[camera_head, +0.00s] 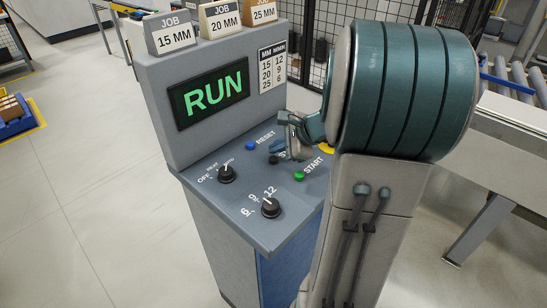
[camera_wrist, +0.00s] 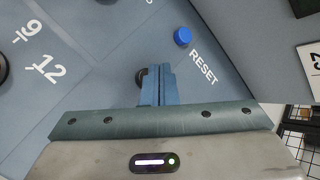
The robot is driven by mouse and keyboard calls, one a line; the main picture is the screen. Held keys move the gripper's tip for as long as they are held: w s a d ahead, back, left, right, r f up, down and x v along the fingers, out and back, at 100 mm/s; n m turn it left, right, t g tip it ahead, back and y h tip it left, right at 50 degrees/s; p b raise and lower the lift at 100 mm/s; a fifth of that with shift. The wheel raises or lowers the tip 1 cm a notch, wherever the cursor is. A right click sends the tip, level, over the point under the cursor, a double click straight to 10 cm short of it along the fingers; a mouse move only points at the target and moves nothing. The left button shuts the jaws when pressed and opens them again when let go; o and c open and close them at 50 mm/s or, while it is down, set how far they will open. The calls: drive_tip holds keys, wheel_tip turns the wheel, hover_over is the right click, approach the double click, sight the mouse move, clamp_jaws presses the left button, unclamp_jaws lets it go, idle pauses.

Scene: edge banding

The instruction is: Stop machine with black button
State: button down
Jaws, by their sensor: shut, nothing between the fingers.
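The black button (camera_head: 273,160) sits on the sloping grey control panel (camera_head: 235,215), between the blue RESET button (camera_head: 250,146) and the green START button (camera_head: 299,176). My gripper (camera_head: 287,154) is shut and empty, pointing down at the panel close beside the black button and covering most of its label. In the wrist view the closed blue fingers (camera_wrist: 159,72) partly hide the black button (camera_wrist: 141,78); whether they touch it I cannot tell. The display (camera_head: 210,96) reads RUN in green.
Two black knobs, a mode selector (camera_head: 226,174) and a numbered dial (camera_head: 270,207), stand on the panel's left and front. An emergency-type button with a yellow edge (camera_head: 328,150) is mostly hidden behind my arm. Job cards (camera_head: 220,20) stand on top of the cabinet.

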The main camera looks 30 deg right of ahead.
sight(277, 159)
drive_tip(key=shift+f, duration=0.15)
drive_tip(key=shift+f+b, duration=0.3)
drive_tip(key=shift+b, duration=0.2)
drive_tip(key=shift+f+b, duration=0.45)
drive_tip(key=shift+f, duration=0.05)
idle(0.6)
drive_tip(key=shift+r, duration=0.15)
drive_tip(key=shift+r+p, duration=0.65)
drive_tip(key=shift+r, duration=0.1)
wheel_tip(277, 159, up, 5)
drive_tip(key=p, duration=0.4)
drive_tip(key=shift+r, duration=0.1)
idle(0.8)
